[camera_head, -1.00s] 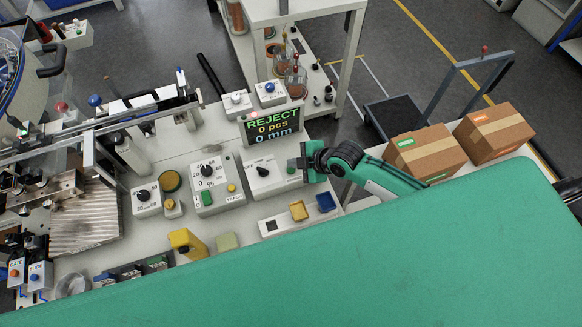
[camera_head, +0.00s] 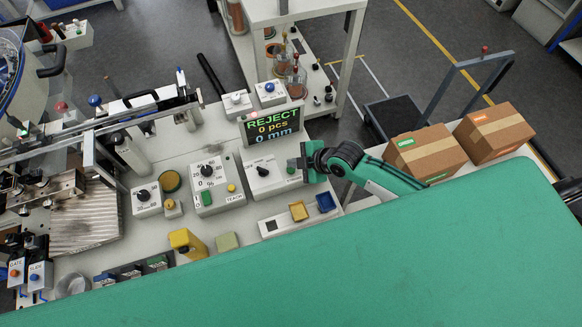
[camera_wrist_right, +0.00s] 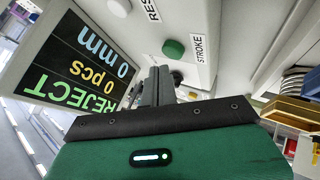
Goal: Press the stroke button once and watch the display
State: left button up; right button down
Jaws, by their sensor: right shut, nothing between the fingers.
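The stroke button is a round green button (camera_wrist_right: 172,48) beside a STROKE label in the right wrist view. My right gripper (camera_wrist_right: 160,72) is shut and empty, with its fingertips close to that button; a gap still shows between them in this view. In the head view the right gripper (camera_head: 298,163) is at the right end of a white control box (camera_head: 268,186), by a green button (camera_head: 291,170) whose label is too small to read. The display (camera_head: 270,126) reads REJECT, 0 pcs, 0 mm; it also shows in the wrist view (camera_wrist_right: 75,62). My left gripper is not in view.
A dial box (camera_head: 208,185) stands left of the control box. Cardboard boxes (camera_head: 425,155) stand right.

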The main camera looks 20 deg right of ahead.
aim_at(295, 170)
jog(key=shift+f, duration=0.15)
jog(key=shift+f, duration=0.3)
jog(key=shift+f+b, duration=0.55)
dwell(0.7)
jog(key=shift+r, duration=0.1)
jog(key=shift+r+p, duration=0.9)
notch_tip(295, 170, up, 5)
jog(key=p, duration=0.4)
dwell(0.4)
